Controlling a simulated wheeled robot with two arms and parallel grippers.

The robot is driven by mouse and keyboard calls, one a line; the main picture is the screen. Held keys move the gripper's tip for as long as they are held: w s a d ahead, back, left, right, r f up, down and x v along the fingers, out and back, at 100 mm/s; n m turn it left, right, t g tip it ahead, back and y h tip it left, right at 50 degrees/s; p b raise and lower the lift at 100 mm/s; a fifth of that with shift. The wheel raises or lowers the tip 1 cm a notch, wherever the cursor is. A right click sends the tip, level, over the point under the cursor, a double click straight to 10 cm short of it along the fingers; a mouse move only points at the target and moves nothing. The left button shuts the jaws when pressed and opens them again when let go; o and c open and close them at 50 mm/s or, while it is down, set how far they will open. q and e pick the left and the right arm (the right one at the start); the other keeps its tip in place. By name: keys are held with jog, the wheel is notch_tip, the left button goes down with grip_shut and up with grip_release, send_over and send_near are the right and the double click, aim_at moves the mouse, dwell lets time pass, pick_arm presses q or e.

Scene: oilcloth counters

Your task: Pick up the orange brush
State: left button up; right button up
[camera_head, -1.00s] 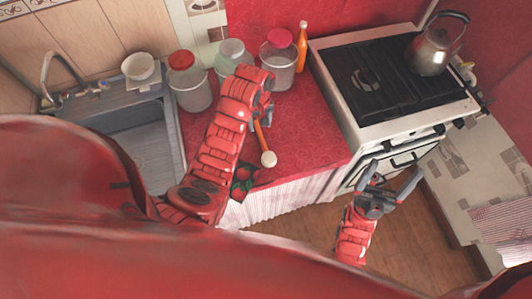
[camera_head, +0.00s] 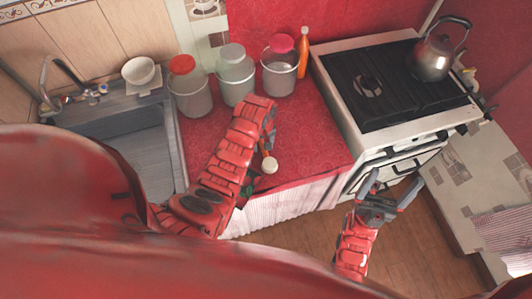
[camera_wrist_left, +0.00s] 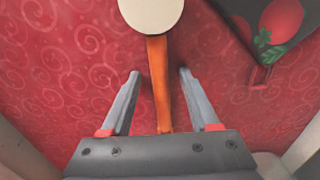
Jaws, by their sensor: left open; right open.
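The orange brush lies on the red counter, with an orange handle (camera_wrist_left: 159,85) and a round pale head (camera_wrist_left: 150,14). In the head view its pale head (camera_head: 270,165) shows just right of my left arm, which hides most of the handle. My left gripper (camera_wrist_left: 159,73) is open above the brush, with one finger on each side of the handle and a gap on both sides. No contact with the handle shows. My right gripper (camera_head: 395,178) is open and empty, in front of the stove and away from the brush.
The stove (camera_head: 345,115) with a kettle (camera_head: 434,55) is at right, the sink (camera_head: 137,150) at left. A dark strawberry-patterned item (camera_wrist_left: 278,30) lies near the brush.

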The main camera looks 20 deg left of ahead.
pick_arm(q)
grip_shut()
dwell(0.3)
dwell(0.4)
